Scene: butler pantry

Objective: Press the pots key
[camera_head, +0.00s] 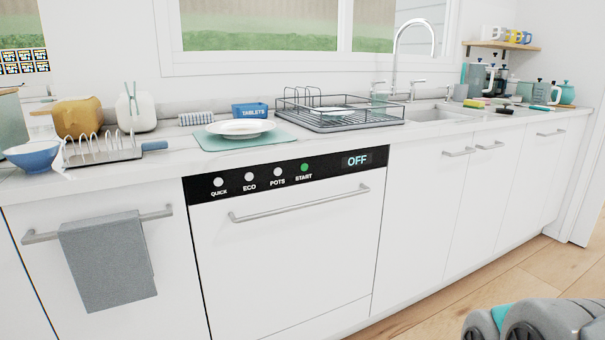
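The dishwasher (290,250) is built in under the counter, with a white front and a black control strip along its top. The strip carries a row of round keys labelled QUICK, ECO, POTS and START. The pots key (278,172) is a white round button, third from the left, above its label. The START key (304,167) is green and sits just right of it. The display (357,160) reads OFF. Part of my arm shows at the bottom right, well away from the keys. My gripper's fingers are not in view.
A bar handle (300,204) runs across the dishwasher front below the keys. A grey towel (108,260) hangs on a rail to the left. A plate (240,128), a dish rack (338,112) and other items stand on the counter above. The wooden floor (440,300) in front looks clear.

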